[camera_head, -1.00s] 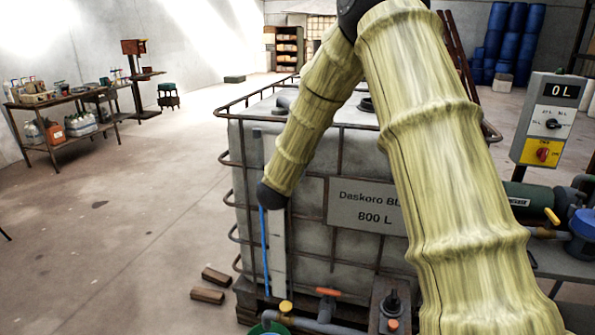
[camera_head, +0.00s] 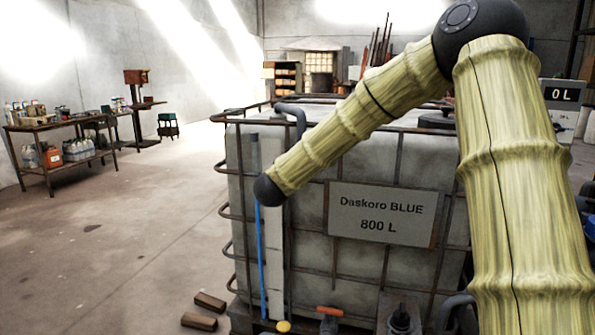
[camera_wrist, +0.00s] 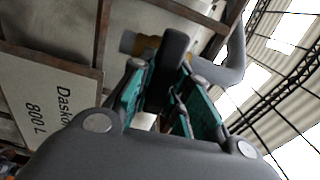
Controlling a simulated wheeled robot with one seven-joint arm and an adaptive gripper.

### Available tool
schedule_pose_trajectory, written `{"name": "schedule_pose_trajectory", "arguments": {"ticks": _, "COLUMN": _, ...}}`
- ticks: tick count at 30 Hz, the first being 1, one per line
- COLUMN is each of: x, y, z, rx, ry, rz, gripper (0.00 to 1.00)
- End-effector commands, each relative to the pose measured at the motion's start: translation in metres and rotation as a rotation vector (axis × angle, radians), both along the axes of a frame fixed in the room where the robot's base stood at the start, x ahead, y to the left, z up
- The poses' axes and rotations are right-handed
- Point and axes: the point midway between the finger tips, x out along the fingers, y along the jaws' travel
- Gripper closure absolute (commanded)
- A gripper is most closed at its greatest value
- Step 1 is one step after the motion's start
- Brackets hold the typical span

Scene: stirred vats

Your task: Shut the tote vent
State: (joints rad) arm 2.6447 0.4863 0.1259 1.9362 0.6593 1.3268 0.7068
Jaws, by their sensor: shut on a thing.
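The tote (camera_head: 330,255) is a pale caged tank labelled "Daskoro BLUE 800 L" (camera_head: 383,214). A grey bent pipe (camera_head: 292,112), which looks like its vent, stands at its top front left. The wrist view shows this pipe (camera_wrist: 236,62) at the upper right, with a brass-coloured part (camera_wrist: 148,47) beside it. My gripper (camera_wrist: 164,80), with teal finger pads, is shut on a dark grey handle (camera_wrist: 174,47) in front of these. The handle's far end is unclear. In the head view my forearm slants down to the tote's left front; my fingers are hidden there.
Cage bars (camera_head: 338,185) and a blue sight tube (camera_head: 261,250) are close to my wrist. A red-handled valve (camera_head: 330,311) is low on the front. Wooden blocks (camera_head: 205,310) lie on the floor at left. A bench (camera_head: 62,137) stands farther back; the left floor is mostly open.

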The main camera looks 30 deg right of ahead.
Motion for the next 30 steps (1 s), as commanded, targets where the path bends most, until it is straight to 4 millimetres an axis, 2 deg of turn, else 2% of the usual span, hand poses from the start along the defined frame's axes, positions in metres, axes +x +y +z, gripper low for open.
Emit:
{"name": "schedule_pose_trajectory", "arguments": {"ticks": 1, "x": -0.0012, "y": -0.0016, "z": -0.0055, "rx": 0.013, "ry": -0.010, "rz": -0.003, "gripper": 1.00}}
{"name": "schedule_pose_trajectory", "arguments": {"ticks": 21, "x": -0.0011, "y": -0.0014, "z": -0.0044, "rx": 0.051, "ry": -0.051, "rz": -0.003, "gripper": 1.00}}
{"name": "schedule_pose_trajectory", "arguments": {"ticks": 22, "x": -0.0011, "y": -0.0014, "z": -0.0045, "rx": 0.051, "ry": -0.051, "rz": -0.003, "gripper": 0.78}}
{"name": "schedule_pose_trajectory", "arguments": {"ticks": 25, "x": -0.0008, "y": -0.0010, "z": -0.0040, "rx": 0.050, "ry": -0.052, "rz": -0.002, "gripper": 0.60}}
{"name": "schedule_pose_trajectory", "arguments": {"ticks": 30, "x": 0.0004, "y": 0.0007, "z": -0.0027, "rx": 0.049, "ry": -0.053, "rz": 0.000, "gripper": 0.60}}
